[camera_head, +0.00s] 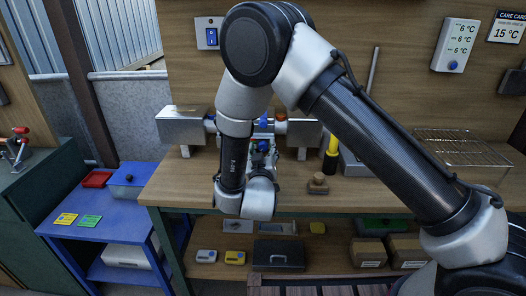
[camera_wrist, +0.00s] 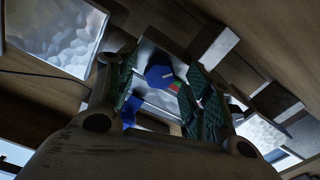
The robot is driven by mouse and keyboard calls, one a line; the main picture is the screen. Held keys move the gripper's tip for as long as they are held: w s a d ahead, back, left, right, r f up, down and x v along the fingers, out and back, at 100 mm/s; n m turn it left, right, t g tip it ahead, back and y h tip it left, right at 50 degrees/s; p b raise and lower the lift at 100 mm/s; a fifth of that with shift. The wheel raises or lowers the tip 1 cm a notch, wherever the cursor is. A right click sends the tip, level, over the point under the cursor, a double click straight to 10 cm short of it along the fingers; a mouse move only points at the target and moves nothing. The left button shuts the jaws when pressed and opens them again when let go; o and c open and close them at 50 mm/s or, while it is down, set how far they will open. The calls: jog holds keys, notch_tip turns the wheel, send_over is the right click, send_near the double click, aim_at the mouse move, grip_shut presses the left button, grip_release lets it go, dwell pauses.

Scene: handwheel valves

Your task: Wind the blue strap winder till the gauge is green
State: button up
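The blue strap winder shows in the wrist view as a blue rounded knob (camera_wrist: 159,76) in front of a pale metal plate. A small patch of red and green (camera_wrist: 175,87) sits beside it, perhaps the gauge; its reading is too small to tell. My gripper (camera_wrist: 162,73) has its two green-padded fingers apart, one on each side of the knob, with gaps visible; I cannot tell whether either touches it. In the head view, blue bits (camera_head: 263,121) show behind my arm, between two metal boxes on the bench. My arm hides most of the winder and gripper there.
The left metal box (camera_head: 182,127) and right metal box (camera_head: 303,134) flank the spot. A black and yellow cylinder (camera_head: 331,155) and a wooden stamp-like block (camera_head: 318,184) stand to the right on the wooden bench (camera_head: 370,190). A wire rack (camera_head: 460,148) lies farther right.

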jog(key=shift+s, duration=0.15)
jog(key=shift+s+a, duration=0.1)
jog(key=shift+s, duration=2.8)
jog(key=s, duration=1.2)
jog(key=w+r+m+g+y, duration=0.15)
jog(key=w+g, duration=0.25)
jog(key=w, duration=0.4)
jog(key=w+d+r+g+y, duration=0.3)
jog(key=d+r+g+y, duration=0.15)
jog(key=d+r, duration=0.75)
jog(key=s+d+r+g+h, duration=0.2)
jog(key=s+d+r, duration=0.2)
jog(key=s+d, duration=0.8)
jog(key=s+d+r+m+g+h, duration=0.1)
jog(key=s+d+r+g+h, duration=0.2)
jog(key=s+d, duration=0.8)
jog(key=shift+s+d+r, duration=0.4)
jog(key=shift+d+r, duration=0.05)
jog(key=shift+d, duration=0.65)
